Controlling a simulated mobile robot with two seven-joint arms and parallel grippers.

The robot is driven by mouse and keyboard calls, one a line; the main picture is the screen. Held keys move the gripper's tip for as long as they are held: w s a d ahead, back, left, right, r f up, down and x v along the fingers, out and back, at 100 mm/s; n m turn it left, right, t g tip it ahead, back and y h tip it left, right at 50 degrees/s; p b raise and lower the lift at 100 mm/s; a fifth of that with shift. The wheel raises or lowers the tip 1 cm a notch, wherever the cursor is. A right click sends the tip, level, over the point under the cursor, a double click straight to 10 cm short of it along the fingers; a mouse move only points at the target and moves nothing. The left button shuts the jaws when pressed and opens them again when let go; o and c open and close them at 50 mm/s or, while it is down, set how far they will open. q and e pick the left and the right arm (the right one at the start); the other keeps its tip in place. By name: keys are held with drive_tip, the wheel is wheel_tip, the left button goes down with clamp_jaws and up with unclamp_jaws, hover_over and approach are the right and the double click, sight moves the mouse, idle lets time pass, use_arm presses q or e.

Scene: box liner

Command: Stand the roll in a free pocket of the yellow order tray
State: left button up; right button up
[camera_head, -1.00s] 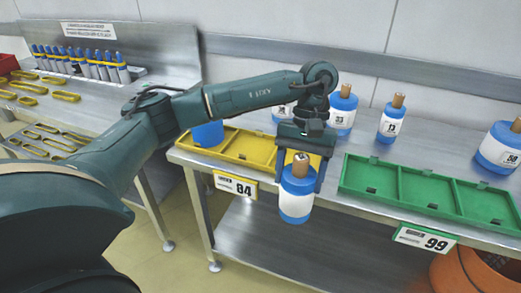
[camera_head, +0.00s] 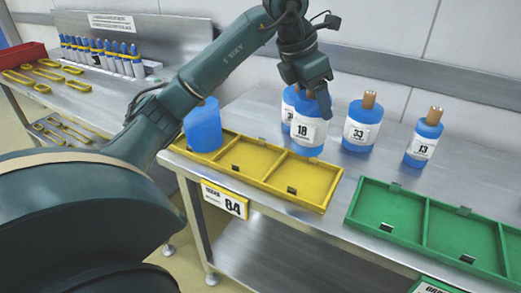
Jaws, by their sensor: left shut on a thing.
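My left gripper (camera_head: 314,96) is shut on a blue roll (camera_head: 307,138) with a white label reading 18. It holds the roll upright from above. In the picture the roll's lower end overlaps the back rim of the yellow order tray (camera_head: 318,205); its exact height is hard to tell. The tray has three pockets in a row. A blue roll (camera_head: 203,127) stands in the left pocket, partly behind my arm. The middle pocket (camera_head: 247,157) and right pocket (camera_head: 303,180) are empty. My right gripper is out of view.
A roll (camera_head: 288,105) stands partly hidden behind the held one. Rolls labelled 33 (camera_head: 362,125) and 13 (camera_head: 424,140) stand further right on the steel bench. An empty-looking green tray (camera_head: 424,225) lies at right. A tag reading 84 (camera_head: 226,203) hangs below the yellow tray.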

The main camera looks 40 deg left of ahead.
sight(308, 138)
use_arm(q)
wheel_tip(308, 138, down, 5)
drive_tip(key=shift+a+f+b, duration=0.1)
drive_tip(key=shift+f+b, duration=0.05)
drive_tip(key=shift+b, duration=0.3)
drive_tip(key=shift+f, duration=0.55)
wheel_tip(308, 138, down, 3)
drive_tip(key=shift+f+b, duration=0.1)
drive_tip(key=shift+b, duration=0.2)
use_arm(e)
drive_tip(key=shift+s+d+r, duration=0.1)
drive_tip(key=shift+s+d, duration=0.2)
use_arm(q)
drive_tip(key=shift+f, duration=0.15)
drive_tip(key=o, duration=1.7)
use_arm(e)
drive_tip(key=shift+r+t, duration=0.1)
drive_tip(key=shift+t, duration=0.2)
